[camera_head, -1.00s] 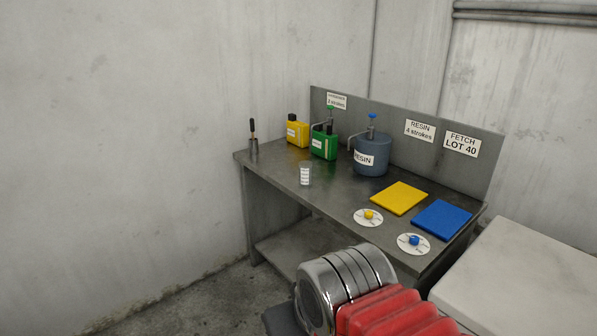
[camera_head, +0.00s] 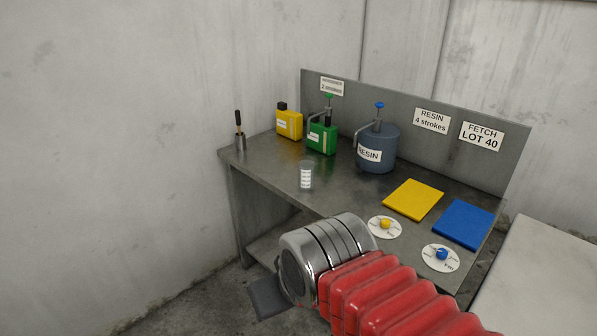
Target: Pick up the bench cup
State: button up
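The bench cup (camera_head: 306,176) is a small clear cup with a white marked label. It stands upright near the front edge of the grey metal bench (camera_head: 270,169), left of the middle. My arm, with a red ribbed sleeve and a shiny metal end, is in front of the bench, below and apart from the cup.
Behind the cup stand a yellow container (camera_head: 289,124), a green pump container (camera_head: 321,138) and a blue-grey resin pot (camera_head: 377,149). A tool holder (camera_head: 240,142) is at the left end. Yellow (camera_head: 413,199) and blue (camera_head: 463,224) mats and two white discs lie to the right.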

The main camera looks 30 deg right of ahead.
aim_at(306, 175)
jog(key=z, duration=0.05)
jog(key=i, duration=1.4)
jog(key=z, duration=0.05)
